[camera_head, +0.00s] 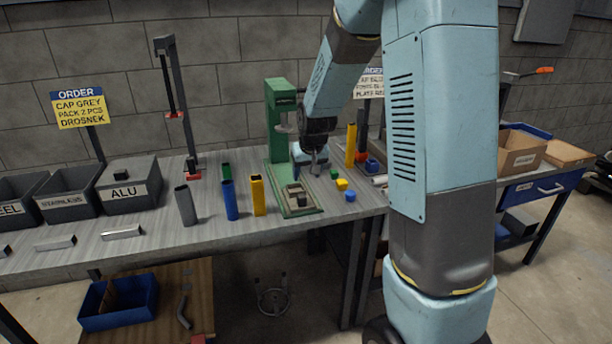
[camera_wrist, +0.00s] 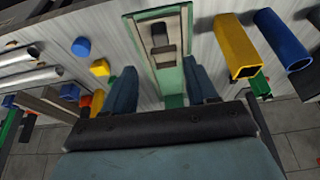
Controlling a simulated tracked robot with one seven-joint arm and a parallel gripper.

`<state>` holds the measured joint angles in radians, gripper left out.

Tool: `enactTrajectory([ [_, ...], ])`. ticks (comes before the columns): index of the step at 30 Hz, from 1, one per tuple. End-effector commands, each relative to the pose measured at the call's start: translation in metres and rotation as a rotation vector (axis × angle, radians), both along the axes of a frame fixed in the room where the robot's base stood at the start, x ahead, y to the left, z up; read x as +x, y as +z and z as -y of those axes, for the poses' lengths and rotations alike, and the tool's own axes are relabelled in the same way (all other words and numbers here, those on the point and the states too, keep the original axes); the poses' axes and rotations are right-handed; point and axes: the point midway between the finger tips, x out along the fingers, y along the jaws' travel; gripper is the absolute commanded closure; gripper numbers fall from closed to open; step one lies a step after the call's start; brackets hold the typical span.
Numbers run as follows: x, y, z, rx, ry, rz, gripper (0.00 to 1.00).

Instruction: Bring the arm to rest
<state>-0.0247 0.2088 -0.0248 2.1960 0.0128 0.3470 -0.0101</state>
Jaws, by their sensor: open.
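My gripper (camera_wrist: 163,88) is open in the wrist view, its two dark fingers apart with nothing between them. Beyond the fingertips lies the base of the green press (camera_wrist: 168,70). In the head view my arm reaches over the grey workbench (camera_head: 130,214), and my gripper (camera_head: 316,170) is low over it, just right of the green press (camera_head: 278,135). Part of the gripper is hard to make out there.
Grey, blue (camera_head: 230,200) and yellow (camera_head: 258,195) tubes stand left of the press. Small green, yellow (camera_head: 342,184) and blue (camera_head: 350,196) caps lie right of it. Another yellow tube (camera_head: 351,145) stands behind. Grey bins (camera_head: 130,190) are at the left; a cardboard box (camera_head: 520,150) is at the right.

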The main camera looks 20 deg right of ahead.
Motion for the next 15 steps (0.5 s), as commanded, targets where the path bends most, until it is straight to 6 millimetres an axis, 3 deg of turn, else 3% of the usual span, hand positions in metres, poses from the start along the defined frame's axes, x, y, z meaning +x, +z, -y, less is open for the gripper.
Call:
enactTrajectory([
  [8, -0.001, 0.002, 0.0, 0.0, -0.001, 0.001, 0.43],
  [11, -0.007, 0.011, 0.0, 0.001, -0.001, 0.005, 0.43],
  [15, -0.028, 0.039, 0.001, 0.004, -0.001, 0.017, 0.43],
])
